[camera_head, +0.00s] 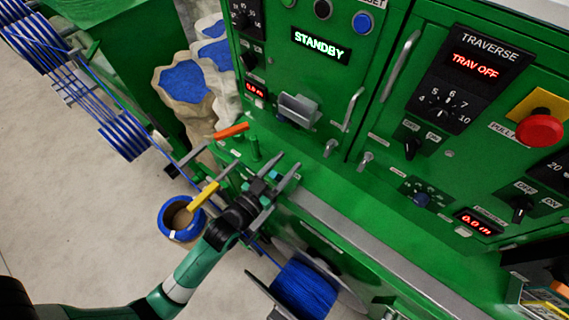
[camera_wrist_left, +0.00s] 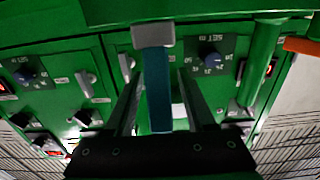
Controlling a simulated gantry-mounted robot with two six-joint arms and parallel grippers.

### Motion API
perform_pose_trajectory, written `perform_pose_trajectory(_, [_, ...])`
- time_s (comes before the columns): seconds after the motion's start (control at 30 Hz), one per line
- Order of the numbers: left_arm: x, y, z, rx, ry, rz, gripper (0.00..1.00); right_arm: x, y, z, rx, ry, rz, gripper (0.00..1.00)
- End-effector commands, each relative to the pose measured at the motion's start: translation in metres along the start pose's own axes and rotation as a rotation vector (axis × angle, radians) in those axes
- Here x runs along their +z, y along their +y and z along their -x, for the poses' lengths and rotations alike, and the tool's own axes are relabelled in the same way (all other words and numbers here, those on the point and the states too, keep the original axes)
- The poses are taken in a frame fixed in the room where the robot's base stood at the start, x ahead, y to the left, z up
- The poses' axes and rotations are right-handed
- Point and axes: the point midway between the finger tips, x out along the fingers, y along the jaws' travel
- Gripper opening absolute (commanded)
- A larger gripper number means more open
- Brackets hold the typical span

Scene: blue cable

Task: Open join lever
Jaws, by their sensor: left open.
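My left gripper (camera_head: 289,161) is open at the green machine's lower ledge. A small teal lever piece (camera_head: 274,176) shows between its fingers. In the left wrist view a teal-blue lever with a grey cap (camera_wrist_left: 156,80) stands between the open fingers (camera_wrist_left: 160,88) of my gripper, with space visible on both sides. A yellow-handled lever (camera_head: 203,196) and an orange-handled lever (camera_head: 232,131) are to the left of my gripper; I cannot tell which is the join lever. The orange handle also shows in the left wrist view (camera_wrist_left: 300,45). My right gripper is not in view.
The green machine panel (camera_head: 330,95) with knobs, handles and displays rises behind the ledge. A blue cable spool (camera_head: 304,288) sits below my gripper. Bags of blue pellets (camera_head: 185,82) stand at the upper left.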

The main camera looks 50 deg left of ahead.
Motion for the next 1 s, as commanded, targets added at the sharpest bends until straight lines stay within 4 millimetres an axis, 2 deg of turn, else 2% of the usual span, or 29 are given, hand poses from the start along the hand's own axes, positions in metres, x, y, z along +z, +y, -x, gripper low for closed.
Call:
perform_pose_trajectory(0.2, [0.0000, 0.0000, -0.0008, 0.000, 0.000, 0.000, 0.55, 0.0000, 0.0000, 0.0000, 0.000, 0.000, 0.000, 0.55])
perform_pose_trajectory(0.27, [-0.0001, 0.0000, -0.0007, 0.000, 0.000, 0.000, 0.46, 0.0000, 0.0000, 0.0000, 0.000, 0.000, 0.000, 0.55])
perform_pose_trajectory(0.5, [-0.0002, 0.0000, -0.0006, 0.000, 0.000, 0.000, 0.03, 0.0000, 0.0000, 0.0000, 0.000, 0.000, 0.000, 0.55])
perform_pose_trajectory(0.53, [-0.0002, 0.0001, -0.0006, 0.000, 0.000, 0.000, 0.00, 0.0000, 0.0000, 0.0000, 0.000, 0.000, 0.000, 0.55])
perform_pose_trajectory(1.0, [-0.0004, 0.0001, -0.0005, 0.000, 0.001, -0.001, 0.00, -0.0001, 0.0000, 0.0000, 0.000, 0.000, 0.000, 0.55])
